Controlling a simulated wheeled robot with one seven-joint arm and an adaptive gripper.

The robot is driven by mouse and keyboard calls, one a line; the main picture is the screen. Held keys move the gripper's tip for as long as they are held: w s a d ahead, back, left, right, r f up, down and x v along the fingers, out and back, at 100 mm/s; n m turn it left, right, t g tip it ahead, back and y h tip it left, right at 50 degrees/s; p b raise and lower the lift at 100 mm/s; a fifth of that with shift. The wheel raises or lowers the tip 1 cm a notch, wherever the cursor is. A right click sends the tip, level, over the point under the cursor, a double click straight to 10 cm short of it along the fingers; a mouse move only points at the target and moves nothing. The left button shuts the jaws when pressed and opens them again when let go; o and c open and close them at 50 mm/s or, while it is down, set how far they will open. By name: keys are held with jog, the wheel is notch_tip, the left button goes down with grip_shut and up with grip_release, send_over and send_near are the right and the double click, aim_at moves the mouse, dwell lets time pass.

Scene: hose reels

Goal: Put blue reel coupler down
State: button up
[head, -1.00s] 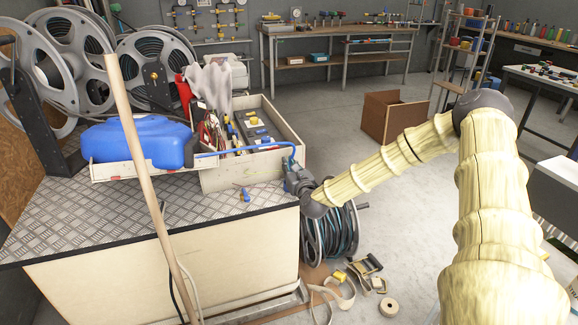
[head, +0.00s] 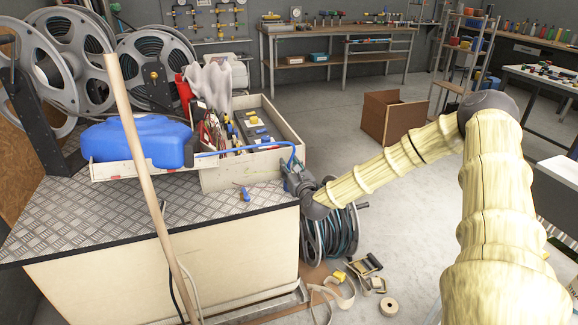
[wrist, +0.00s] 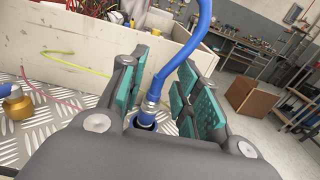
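The blue reel coupler (wrist: 149,112), on the end of a blue hose (wrist: 185,50), is between the fingers of my gripper (wrist: 168,75) in the wrist view. The fingers, with teal pads, stand apart, and a gap shows between the coupler and the right pad. The coupler's lower end is hidden by the gripper body. In the head view my gripper (head: 294,178) is at the right edge of the checker-plate bench top (head: 110,215), beside the crate. The hose (head: 245,149) arches down to it; the coupler cannot be made out there.
An open wooden crate (head: 290,122) of tools stands left of my gripper. A small blue fitting (head: 245,194) lies on the plate. A wooden pole (head: 140,165) rises in front of the bench. A hose reel (head: 330,235) stands on the floor below my gripper.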

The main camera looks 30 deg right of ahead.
jog(key=v, duration=1.1)
jog(key=s+a+f+n+g+y, duration=0.35)
jog(key=s+a+f+n, duration=0.25)
jog(key=a+f+n, duration=0.45)
jog(key=s+a+f+n+g+y, duration=0.3)
jog(key=s+a+f+n+g, duration=0.25)
jog(key=a+f+n, duration=0.45)
jog(key=s+a+f+n+g, duration=0.1)
jog(key=s+f+n+g, duration=0.2)
jog(key=s+n, duration=0.3)
jog(key=s+a+f+n+g+h, duration=0.1)
jog(key=s+f+n, duration=0.4)
jog(key=s, duration=0.8)
jog(key=s+a+f+n+g+h, duration=0.1)
jog(key=s+a+f+n+g, duration=0.2)
jog(key=s+n, duration=0.3)
jog(key=s+f+g, duration=0.1)
jog(key=s, duration=0.3)
jog(key=shift+s+f+n+g, duration=0.25)
jog(key=shift+n+g, duration=0.05)
jog(key=shift+n, duration=0.05)
jog(key=shift+a+h, duration=0.15)
jog(key=shift+h, duration=0.1)
notch_tip(320, 180, up, 9)
jog(key=p, duration=0.8)
jog(key=shift+f, duration=0.2)
